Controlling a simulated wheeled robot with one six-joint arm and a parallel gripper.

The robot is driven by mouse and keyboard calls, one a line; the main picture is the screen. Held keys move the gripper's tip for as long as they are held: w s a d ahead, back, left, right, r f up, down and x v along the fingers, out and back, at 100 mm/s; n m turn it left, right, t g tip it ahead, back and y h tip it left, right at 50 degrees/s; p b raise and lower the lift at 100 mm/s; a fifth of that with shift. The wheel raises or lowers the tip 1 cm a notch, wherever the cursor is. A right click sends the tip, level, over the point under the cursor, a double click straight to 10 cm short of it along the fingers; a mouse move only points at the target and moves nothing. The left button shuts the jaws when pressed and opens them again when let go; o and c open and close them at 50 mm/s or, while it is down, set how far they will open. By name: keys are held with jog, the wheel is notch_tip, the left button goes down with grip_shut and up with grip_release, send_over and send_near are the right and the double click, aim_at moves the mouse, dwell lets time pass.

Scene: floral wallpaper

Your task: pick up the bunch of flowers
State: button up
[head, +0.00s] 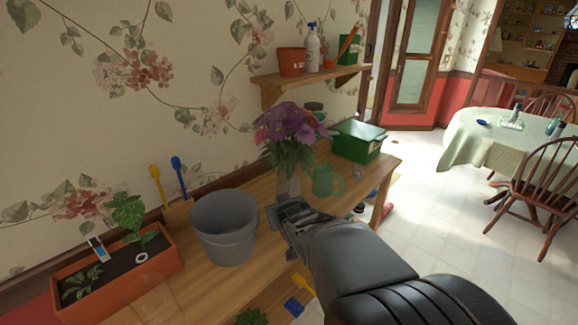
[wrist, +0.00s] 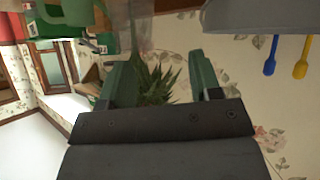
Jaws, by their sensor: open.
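The bunch of flowers (head: 285,132), purple and pink with green leaves, stands upright in a clear vase (head: 289,187) on the wooden bench. My gripper (head: 284,208) is in front of the vase, near its lower part. In the wrist view, which is upside down, my gripper (wrist: 163,68) is open with its two fingers apart. Green leaves (wrist: 150,85) show in the gap between the fingers, and the glassy vase (wrist: 133,28) shows above them. The blooms are hidden there behind the gripper body. I cannot tell whether the fingers touch anything.
A grey bucket (head: 223,227) stands left of the vase. A green watering can (head: 326,180) and a green box (head: 358,141) are close on the right. A planter (head: 120,272) is far left.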

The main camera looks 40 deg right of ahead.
aim_at(290, 168)
jog(key=d+r+t, duration=0.1)
jog(key=d+t, duration=0.5)
jog(key=d, duration=0.3)
jog(key=shift+t, duration=0.4)
jog(key=x, duration=0.5)
jog(key=p+x, duration=0.1)
jog(key=x, duration=0.2)
jog(key=shift+w+d+r, duration=0.1)
jog(key=shift+w+r, duration=0.2)
jog(key=shift+w, duration=0.05)
jog(key=shift+p+x, duration=0.7)
jog(key=shift+x, duration=1.6)
jog(key=shift+f, duration=0.2)
grip_shut()
jog(key=shift+r, duration=0.1)
